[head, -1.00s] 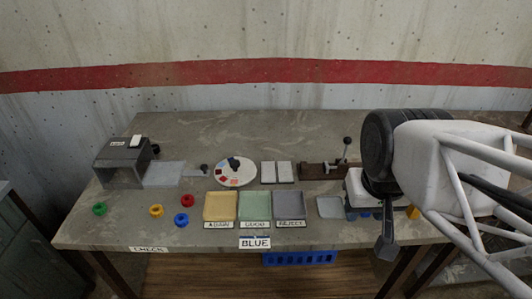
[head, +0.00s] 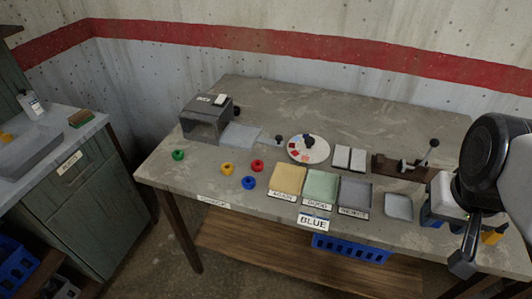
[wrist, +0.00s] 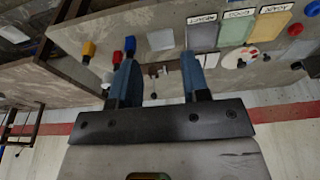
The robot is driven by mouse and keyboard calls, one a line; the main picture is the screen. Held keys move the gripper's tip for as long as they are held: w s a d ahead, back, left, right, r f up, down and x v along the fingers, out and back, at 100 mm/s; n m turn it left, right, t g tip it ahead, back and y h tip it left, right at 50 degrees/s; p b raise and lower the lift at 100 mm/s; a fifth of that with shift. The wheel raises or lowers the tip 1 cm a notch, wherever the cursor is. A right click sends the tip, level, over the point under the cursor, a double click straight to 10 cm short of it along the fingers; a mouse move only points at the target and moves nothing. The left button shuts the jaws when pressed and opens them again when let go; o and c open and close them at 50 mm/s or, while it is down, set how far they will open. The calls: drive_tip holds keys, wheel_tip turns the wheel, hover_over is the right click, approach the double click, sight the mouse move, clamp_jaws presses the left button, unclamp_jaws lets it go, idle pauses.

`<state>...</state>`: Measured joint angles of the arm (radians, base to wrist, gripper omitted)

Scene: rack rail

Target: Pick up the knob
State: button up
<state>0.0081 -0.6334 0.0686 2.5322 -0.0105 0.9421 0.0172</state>
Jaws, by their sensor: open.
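Several small knob-like parts are in the head view, and I cannot tell which one is the task's knob. A small dark knob (head: 278,139) stands on the table left of the round white plate (head: 296,155). A black knob (head: 237,112) sits on the right side of the grey box (head: 203,122).
Yellow, green and grey mats (head: 355,193) lie mid-front. A lever fixture (head: 400,168) stands right. A cabinet (head: 75,190) is left, beyond a gap.

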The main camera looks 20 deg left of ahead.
drive_tip(key=o, duration=0.6)
